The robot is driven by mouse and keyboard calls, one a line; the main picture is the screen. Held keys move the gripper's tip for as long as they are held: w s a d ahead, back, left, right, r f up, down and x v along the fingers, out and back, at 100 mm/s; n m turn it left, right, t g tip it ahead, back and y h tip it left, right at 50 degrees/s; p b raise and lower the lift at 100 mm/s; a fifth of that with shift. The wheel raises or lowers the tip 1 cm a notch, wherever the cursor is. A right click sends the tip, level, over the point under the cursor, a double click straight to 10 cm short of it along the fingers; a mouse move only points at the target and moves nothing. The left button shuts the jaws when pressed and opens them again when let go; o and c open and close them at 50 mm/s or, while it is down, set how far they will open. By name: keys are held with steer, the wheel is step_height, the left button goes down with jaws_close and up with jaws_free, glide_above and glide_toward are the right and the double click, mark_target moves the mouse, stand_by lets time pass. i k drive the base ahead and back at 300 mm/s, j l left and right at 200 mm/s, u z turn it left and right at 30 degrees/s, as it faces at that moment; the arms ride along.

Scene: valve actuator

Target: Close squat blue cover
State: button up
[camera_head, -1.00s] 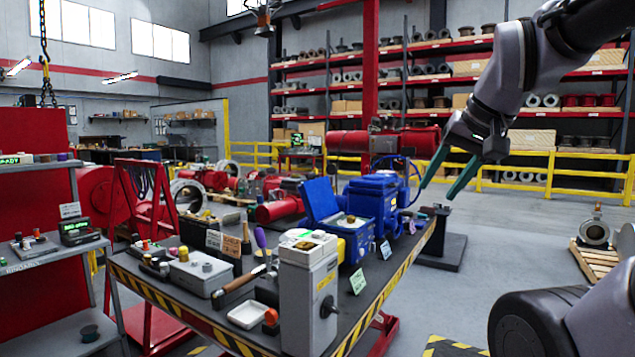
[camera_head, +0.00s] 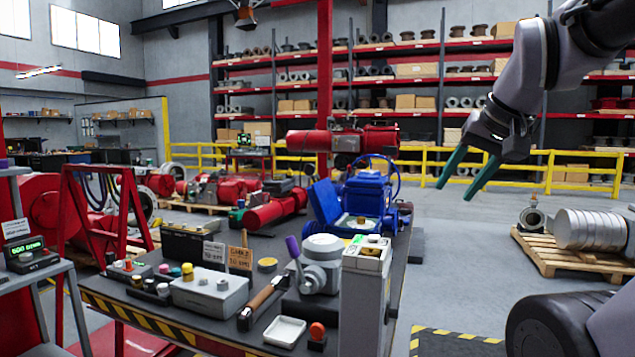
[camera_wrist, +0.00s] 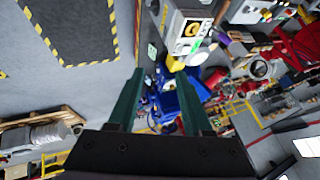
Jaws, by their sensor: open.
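The squat blue cover (camera_head: 326,202) stands raised and tilted at the left side of its open blue housing, which has a pale inside with a brass-coloured part. A larger blue actuator (camera_head: 368,190) with a blue handwheel stands just behind it. My gripper (camera_head: 454,192) is open and empty, in the air to the right of the bench and apart from the cover. In the wrist view, blue parts (camera_wrist: 190,105) show between and beside the green fingers (camera_wrist: 160,74); I cannot tell there which part is the cover.
The bench (camera_head: 225,338) also bears a grey unit (camera_head: 322,262) with a purple-handled lever, a tall grey box (camera_head: 364,290), a hammer (camera_head: 262,300) and a white tray (camera_head: 285,331). A yellow railing (camera_head: 520,170) runs behind.

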mark_target(323, 200)
steer(key=i+j+z, duration=0.2)
steer(key=j, duration=0.6)
steer(key=i+j+z, duration=0.1)
steer(key=j+z, duration=0.15)
steer(key=j, duration=0.55)
steer(key=j+z, duration=0.2)
steer(key=j, duration=0.95)
steer(key=i+j, duration=0.1)
steer(key=j, duration=0.25)
